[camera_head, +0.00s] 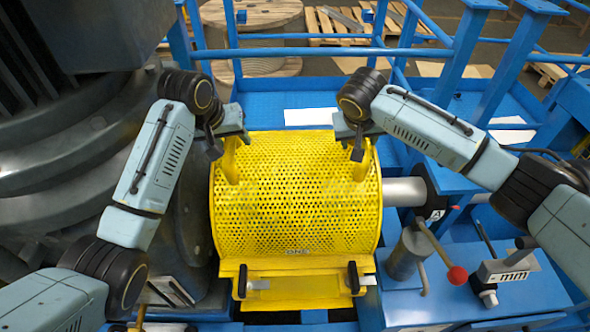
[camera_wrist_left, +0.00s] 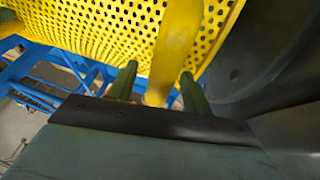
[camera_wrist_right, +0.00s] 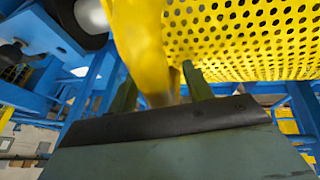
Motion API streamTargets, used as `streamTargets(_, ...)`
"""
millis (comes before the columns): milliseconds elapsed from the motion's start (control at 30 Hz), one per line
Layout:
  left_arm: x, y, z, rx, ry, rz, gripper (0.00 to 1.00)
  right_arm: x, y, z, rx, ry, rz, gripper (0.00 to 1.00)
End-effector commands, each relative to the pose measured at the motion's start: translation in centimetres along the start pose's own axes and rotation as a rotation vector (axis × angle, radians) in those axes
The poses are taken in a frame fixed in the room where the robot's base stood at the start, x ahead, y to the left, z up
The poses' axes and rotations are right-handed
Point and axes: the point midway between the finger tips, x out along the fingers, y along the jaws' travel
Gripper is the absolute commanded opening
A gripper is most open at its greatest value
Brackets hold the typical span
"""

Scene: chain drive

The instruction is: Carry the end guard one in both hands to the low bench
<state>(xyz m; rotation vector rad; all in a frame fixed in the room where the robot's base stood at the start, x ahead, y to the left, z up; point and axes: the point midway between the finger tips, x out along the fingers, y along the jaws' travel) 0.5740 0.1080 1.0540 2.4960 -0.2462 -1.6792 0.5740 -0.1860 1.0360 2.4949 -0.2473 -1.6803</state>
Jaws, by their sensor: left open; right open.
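The end guard one, a yellow perforated curved cover (camera_head: 295,205), sits on the blue machine frame in the middle of the head view. It has a yellow handle (camera_head: 231,163) on its left and another (camera_head: 362,166) on its right. My left gripper (camera_wrist_left: 158,82) is open, with its fingers on either side of the left handle (camera_wrist_left: 176,45). My right gripper (camera_wrist_right: 158,88) is open, with its fingers on either side of the right handle (camera_wrist_right: 142,40). Whether the fingers touch the handles cannot be told. I cannot identify the low bench.
A large dark grey machine (camera_head: 80,150) stands close on the left. A grey shaft (camera_head: 402,191) comes out on the guard's right. A red-knobbed lever (camera_head: 457,275) stands at the lower right. Blue rails (camera_head: 320,52), a wooden spool (camera_head: 255,14) and pallets (camera_head: 335,22) lie behind.

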Motion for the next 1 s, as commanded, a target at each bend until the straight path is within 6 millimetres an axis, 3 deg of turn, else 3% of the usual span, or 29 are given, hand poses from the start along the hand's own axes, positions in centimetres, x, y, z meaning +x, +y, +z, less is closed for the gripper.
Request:
streamTargets(267,0.06,0.0,0.0,0.0,0.0,0.0,0.48,0.05,-0.03,0.0,-0.001,0.0,-0.001,0.49)
streamTargets(633,0.03,-0.01,-0.01,0.0,0.0,0.0,0.0,0.02,-0.02,-0.02,0.0,0.0,-0.001,0.01)
streamTargets(1000,0.01,-0.01,-0.02,0.0,0.0,0.0,0.0,0.0,0.0,-0.03,0.0,0.001,-0.001,0.0)
